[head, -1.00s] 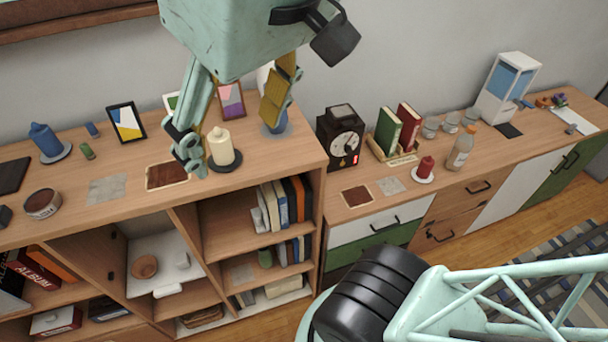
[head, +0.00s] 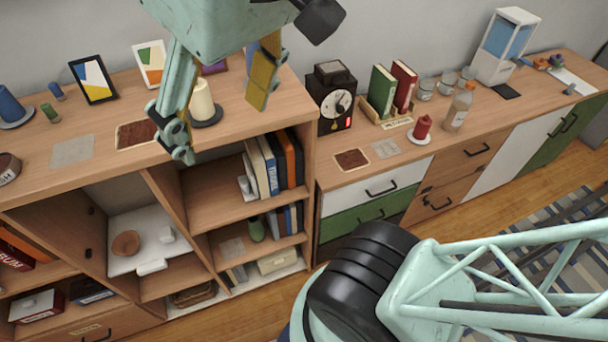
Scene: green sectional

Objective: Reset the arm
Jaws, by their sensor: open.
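My gripper (head: 220,128) hangs at the top of the head view, in front of the upper part of the tall wooden shelf unit. Its two fingers are spread wide with nothing held between them. A cream candle (head: 201,103) on a dark round saucer (head: 208,116) shows between the fingers in the picture, standing on the unit's top. I cannot tell how far the fingers are from it. My pale green arm link with a black joint crosses the lower right.
The shelf unit's top (head: 95,170) also holds picture frames (head: 92,80) and a blue candle (head: 10,104).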

